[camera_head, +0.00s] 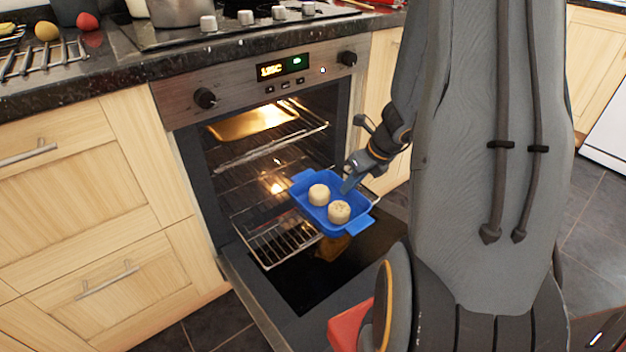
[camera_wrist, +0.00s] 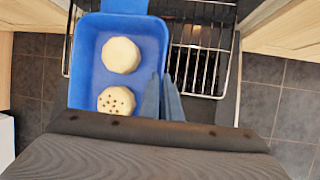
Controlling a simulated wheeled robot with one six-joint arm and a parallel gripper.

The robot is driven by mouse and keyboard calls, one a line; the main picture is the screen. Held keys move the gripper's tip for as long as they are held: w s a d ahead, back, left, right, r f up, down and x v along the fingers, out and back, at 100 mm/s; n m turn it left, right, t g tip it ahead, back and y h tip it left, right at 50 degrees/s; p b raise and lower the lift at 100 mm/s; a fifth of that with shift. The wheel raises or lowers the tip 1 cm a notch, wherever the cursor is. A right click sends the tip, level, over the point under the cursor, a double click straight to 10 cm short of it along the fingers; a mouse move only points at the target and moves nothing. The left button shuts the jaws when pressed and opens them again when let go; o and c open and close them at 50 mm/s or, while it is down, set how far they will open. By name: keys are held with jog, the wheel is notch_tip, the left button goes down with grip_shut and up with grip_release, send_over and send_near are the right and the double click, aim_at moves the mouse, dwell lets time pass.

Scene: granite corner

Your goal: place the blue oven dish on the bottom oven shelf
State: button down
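The blue oven dish (camera_head: 316,217) holds two round pale buns, one with dark specks on top. It is at the oven mouth, over the right part of the bottom wire shelf (camera_head: 273,244), which sticks out above the open door. My gripper (camera_head: 347,186) is at the dish's right rim. In the wrist view its two fingers (camera_wrist: 165,84) are close together, one on each side of the wall of the dish (camera_wrist: 88,62). The bare bars of the shelf (camera_wrist: 205,67) show to the right there. Whether the dish touches the shelf is unclear.
The oven door (camera_head: 310,285) is folded down. A tray (camera_head: 253,122) sits on a higher rack in the lit oven. Wooden cabinets (camera_head: 75,215) flank the oven. Pots and a cooling rack (camera_head: 45,58) stand on the counter above.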

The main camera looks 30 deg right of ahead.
jog(key=w+a, duration=0.3)
jog(key=w, duration=1)
jog(key=shift+w+d+f+b, duration=0.15)
jog(key=shift+f+b, duration=0.6)
jog(key=shift+f, duration=0.95)
jog(key=shift+w+d+f+b, duration=0.15)
jog(key=shift+f+b, duration=0.6)
jog(key=shift+f, duration=0.9)
jog(key=shift+w+a+f, duration=0.1)
jog(key=shift+w+a, duration=0.05)
jog(key=shift+f, duration=0.15)
jog(key=c, duration=2)
grip_release()
